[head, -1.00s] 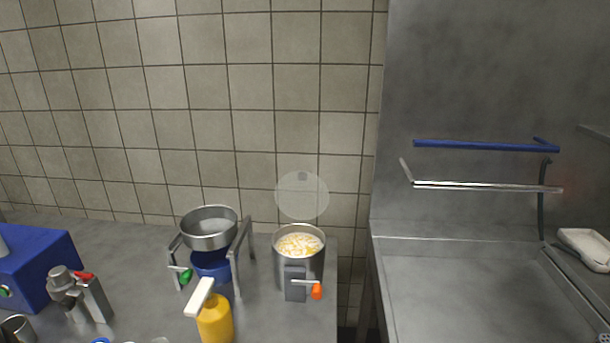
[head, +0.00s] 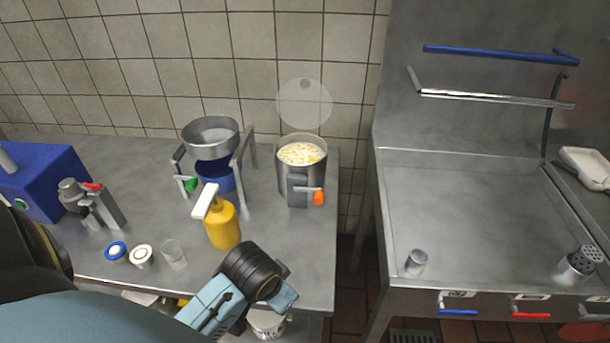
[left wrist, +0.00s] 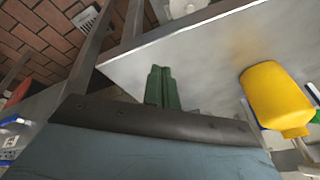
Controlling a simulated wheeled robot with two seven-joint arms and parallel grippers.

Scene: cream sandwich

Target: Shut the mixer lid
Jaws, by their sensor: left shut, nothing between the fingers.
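The mixer (head: 299,190) is a steel pot with a grey front block and an orange-tipped lever, at the back right of the counter. Yellow and white pieces show inside it. Its clear round lid (head: 305,103) stands open, raised behind the pot against the tiled wall. My left gripper (head: 288,297) is at the counter's front edge, below and in front of the mixer and well apart from the lid. In the left wrist view its green fingers (left wrist: 161,88) are together and empty. My right gripper is in neither view.
A yellow bottle (head: 223,226) with a white top stands left of my gripper. A steel bowl on a stand (head: 211,133) is left of the mixer. A gap separates the counter from the steel grill (head: 465,210) on the right. Counter space in front of the mixer is clear.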

